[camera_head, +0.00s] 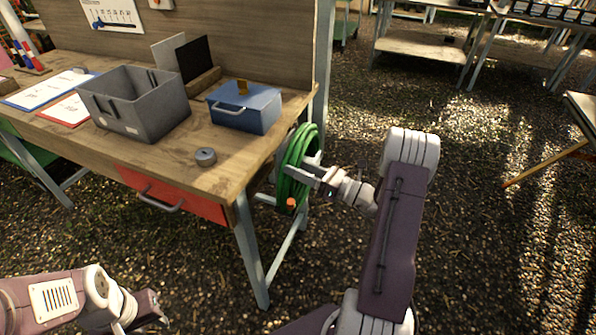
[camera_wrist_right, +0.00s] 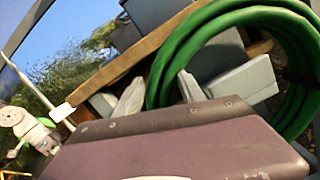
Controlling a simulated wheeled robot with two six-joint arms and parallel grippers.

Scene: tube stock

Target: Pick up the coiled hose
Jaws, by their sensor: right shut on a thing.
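The coiled green hose (camera_head: 297,150) is upright beside the right end of the wooden bench, with an orange end piece at its bottom. My right gripper (camera_head: 288,172) reaches it from the right and is shut on the coil. In the right wrist view the hose (camera_wrist_right: 162,68) passes between the two fingers (camera_wrist_right: 160,95). Whether the coil still rests on a support is hidden. My left gripper (camera_head: 147,309) is at the lower left, away from the bench, and its finger opening is unclear.
On the bench (camera_head: 220,175) stand a grey bin (camera_head: 148,122), a blue box with a handle (camera_head: 258,108), and a small grey roll (camera_head: 206,157). A red drawer (camera_head: 185,200) is in its front. Gravel floor (camera_head: 480,220) lies open to the right.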

